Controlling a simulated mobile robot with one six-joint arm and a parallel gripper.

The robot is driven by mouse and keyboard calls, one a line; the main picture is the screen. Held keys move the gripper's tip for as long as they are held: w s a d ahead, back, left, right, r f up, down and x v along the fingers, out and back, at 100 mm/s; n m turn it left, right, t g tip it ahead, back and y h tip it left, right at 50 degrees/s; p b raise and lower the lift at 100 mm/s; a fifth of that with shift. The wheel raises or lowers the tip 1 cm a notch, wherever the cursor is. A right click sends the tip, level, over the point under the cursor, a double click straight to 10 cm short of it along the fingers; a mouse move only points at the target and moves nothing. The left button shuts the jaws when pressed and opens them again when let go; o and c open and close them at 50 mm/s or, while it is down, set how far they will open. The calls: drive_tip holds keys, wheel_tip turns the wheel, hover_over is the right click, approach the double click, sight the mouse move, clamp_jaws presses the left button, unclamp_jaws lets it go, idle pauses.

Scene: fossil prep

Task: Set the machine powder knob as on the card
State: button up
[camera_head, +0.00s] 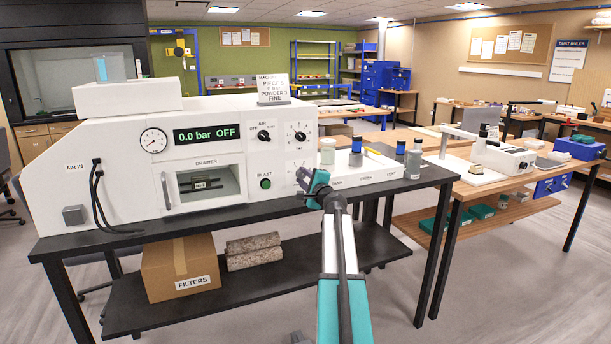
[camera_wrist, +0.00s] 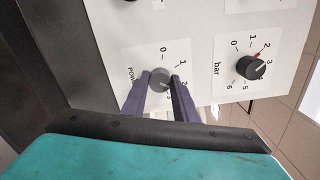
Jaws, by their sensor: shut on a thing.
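The white blasting machine (camera_head: 130,195) stands on the black bench. Its powder knob (camera_wrist: 160,74) is a grey round knob with a scale from 0 to 3 in the wrist view. My gripper (camera_wrist: 161,84) is shut on this knob, one purple finger on each side. I cannot tell clearly where the knob's pointer stands. In the head view my gripper (camera_head: 306,178) is at the machine's lower right front and hides the knob. The card (camera_head: 273,89) stands on top of the machine; it seems to read powder 3 and fine, with smaller lines hard to read.
The bar knob (camera_wrist: 251,67) is close beside the powder knob, with a red mark near 2. The display (camera_head: 207,133) reads 0.0 bar OFF. The green blast button (camera_head: 265,183) is left of my gripper. Jars (camera_head: 327,151) and bottles (camera_head: 356,151) stand to the right.

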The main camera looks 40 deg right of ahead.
drive_tip(key=m+p, duration=0.1)
drive_tip(key=m, duration=0.1)
drive_tip(key=m+p, duration=0.1)
drive_tip(key=m, duration=0.1)
drive_tip(key=shift+s+d+m, duration=0.15)
drive_tip(key=shift+s+m, duration=0.05)
drive_tip(key=shift+m, duration=0.2)
drive_tip(key=shift+f+m+p, duration=0.15)
drive_tip(key=shift+m+p, duration=1.15)
drive_tip(key=shift+m, duration=0.6)
drive_tip(key=o, duration=1.1)
drive_tip(key=shift+c, duration=0.2)
drive_tip(key=shift+w, duration=0.1)
drive_tip(key=shift+a, duration=0.2)
